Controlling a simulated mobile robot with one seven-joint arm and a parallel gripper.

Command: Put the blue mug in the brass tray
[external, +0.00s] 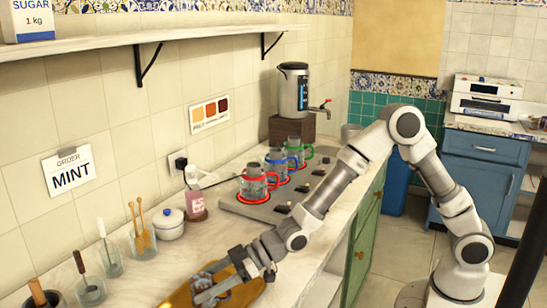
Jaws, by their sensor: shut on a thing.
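The brass tray (246,294) lies on the counter at the bottom of the view, partly cut off by the picture's edge. My gripper (207,286) is low over the tray, shut on a small blue and white patterned thing that looks like the blue mug (211,268). The fingers and wrist hide much of the mug. I cannot tell whether its base touches the tray.
Three glass vessels with red (254,184), blue (277,166) and green (294,153) handles stand on a grey plate behind my arm. A samovar (293,90) stands farther back. A white lidded pot (169,224) and jars with utensils (90,290) line the wall side.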

